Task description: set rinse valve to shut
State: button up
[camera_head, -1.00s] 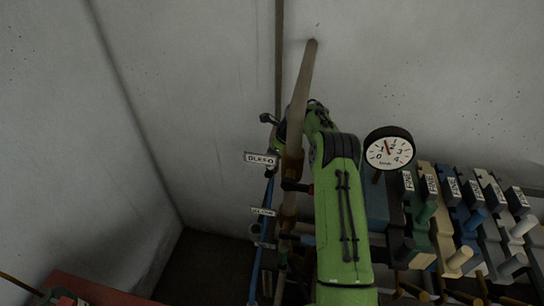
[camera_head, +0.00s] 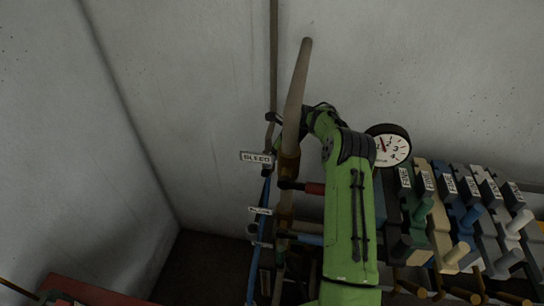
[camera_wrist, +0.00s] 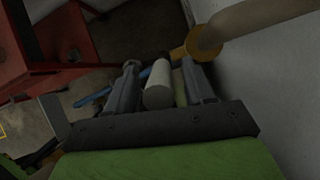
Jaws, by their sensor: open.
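Valves sit along upright pipes in the head view. One label reads like BLEED (camera_head: 257,157); a lower label (camera_head: 260,211) is too small to read, so I cannot tell which valve is the rinse valve. A red handle (camera_head: 315,188) and a blue handle (camera_head: 309,239) stick out beside the thick pipe. My gripper (camera_wrist: 160,80) is open in the wrist view, with a pale grey cylinder (camera_wrist: 158,88) showing between its fingers. I cannot tell whether the fingers touch it. In the head view my gripper is hidden behind the pipe and my green arm.
A thick tan pipe (camera_head: 298,90) runs close to my arm; it also shows in the wrist view (camera_wrist: 245,22). A round gauge (camera_head: 393,148) and a row of labelled coloured levers (camera_head: 460,220) stand right. Red structures (camera_wrist: 65,50) stand left in the wrist view. Bare walls surround the corner.

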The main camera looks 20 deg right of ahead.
jog(key=v, duration=1.5)
jog(key=shift+d+r, duration=0.1)
